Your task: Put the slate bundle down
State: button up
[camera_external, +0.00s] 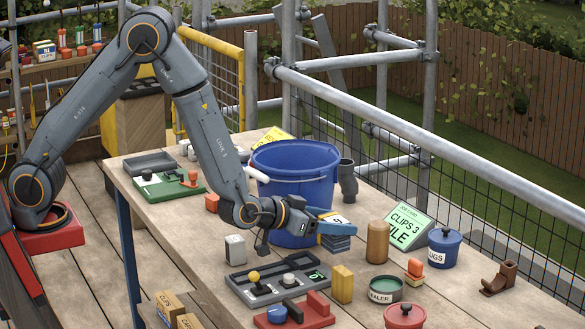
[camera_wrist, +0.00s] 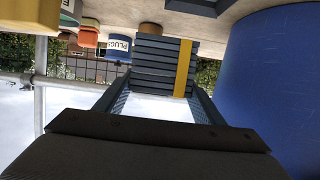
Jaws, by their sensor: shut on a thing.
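The slate bundle (camera_external: 338,242) is a small stack of dark blue-grey slates with a yellow strap. It is beside the blue bucket (camera_external: 292,172), on the bucket's right front side. In the wrist view the bundle (camera_wrist: 150,62) sits between the two fingers of my gripper (camera_wrist: 158,98), with the strap toward its right. My gripper (camera_external: 322,220) is shut on the bundle and reaches in past the front of the bucket. The bundle is level and low over the workbench (camera_external: 215,285); I cannot tell whether it touches the wood. Part of it is hidden behind the fingers.
The bucket stands very close to my gripper, also in the wrist view (camera_wrist: 270,80). A brown cylinder (camera_external: 378,242), a yellow block (camera_external: 342,284), a dark tray (camera_external: 275,284), a green sign (camera_external: 409,226) and a blue plugs pot (camera_external: 444,249) stand nearby.

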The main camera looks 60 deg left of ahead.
aim_at(334, 218)
notch_tip(334, 218, up, 4)
jog(key=shift+r, duration=0.15)
jog(key=r, duration=0.4)
jog(key=w+r, duration=0.1)
jog(key=r, duration=0.1)
jog(key=shift+b, duration=0.4)
jog(key=w+a+r+n+g+y+b, duration=0.25)
jog(key=w+a+n+y+b, duration=0.2)
jog(key=w, duration=0.55)
jog(key=w+a+r+n+g+y+b, duration=0.1)
jog(key=w+a+r+n+y+b, duration=0.35)
jog(key=w, duration=0.55)
jog(key=a+f+n+g+y+b, duration=0.1)
jog(key=a+f+b, duration=0.1)
jog(key=f, duration=0.5)
jog(key=w+a+f+n+g+y+b, duration=0.1)
jog(key=a+f+n+g+b, duration=0.1)
jog(key=f, duration=0.6)
jog(key=w+a+f+n+g+y+b, duration=0.1)
jog(key=a+f+g+b, duration=0.1)
jog(key=f, duration=0.5)
jog(key=shift+a+f+n+y+b, duration=0.35)
jog(key=shift+a+b, duration=0.2)
jog(key=shift+b, duration=0.25)
jog(key=o, duration=1.1)
jog(key=shift+f, duration=0.15)
jog(key=shift+o, duration=0.7)
